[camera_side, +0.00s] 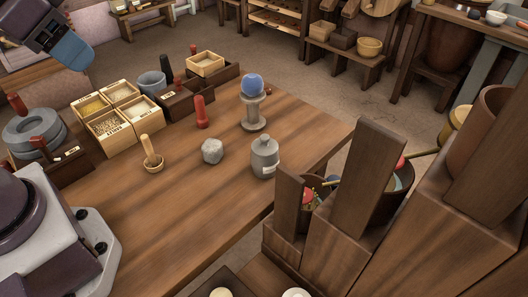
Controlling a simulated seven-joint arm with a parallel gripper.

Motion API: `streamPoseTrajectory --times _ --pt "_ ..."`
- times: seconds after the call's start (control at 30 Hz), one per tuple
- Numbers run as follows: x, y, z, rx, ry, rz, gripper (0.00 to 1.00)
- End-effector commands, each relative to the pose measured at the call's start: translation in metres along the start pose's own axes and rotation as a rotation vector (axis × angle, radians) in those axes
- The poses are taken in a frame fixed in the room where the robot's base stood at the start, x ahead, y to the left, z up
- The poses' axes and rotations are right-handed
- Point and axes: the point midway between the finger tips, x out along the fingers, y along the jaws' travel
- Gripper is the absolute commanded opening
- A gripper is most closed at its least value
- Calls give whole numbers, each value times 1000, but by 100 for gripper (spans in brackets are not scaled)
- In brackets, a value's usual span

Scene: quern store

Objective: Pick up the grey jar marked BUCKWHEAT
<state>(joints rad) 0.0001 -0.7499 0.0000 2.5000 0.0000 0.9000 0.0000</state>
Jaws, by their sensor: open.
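A grey jar (264,157) with a knobbed lid stands upright near the right edge of the wooden table (190,215). It bears a pale label whose writing is too small to read. No other lidded grey jar shows on the table. My gripper (72,50), a blue end on a dark arm part, is in the top left corner, high and well away from the jar. Its fingertips are hard to make out, and I see nothing held in it.
A grey stone (212,151) lies left of the jar. A stand with a blue ball (252,86) is behind it. A red pestle-like piece (201,113), a small mortar (152,158) and grain boxes (122,119) are farther left. Tall wooden posts (362,185) rise at right. The front tabletop is clear.

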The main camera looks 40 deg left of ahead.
Motion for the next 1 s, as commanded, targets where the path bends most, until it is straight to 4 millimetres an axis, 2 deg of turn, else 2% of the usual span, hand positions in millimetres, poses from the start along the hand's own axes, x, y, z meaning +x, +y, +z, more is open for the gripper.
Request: streamPoseTrajectory --times 0.1,0.13,0.33,0.67,0.77,0.87,1.0 --pt "0 0 0 0 0 0 44" --pt "0 0 0 0 0 0 49" --pt "0 0 0 0 0 0 95" --pt "1 4 0 17 -5 9 96" --pt "15 14 4 64 -78 31 96" --pt "38 28 9 136 -194 52 96" --pt "73 41 20 315 -383 12 96"
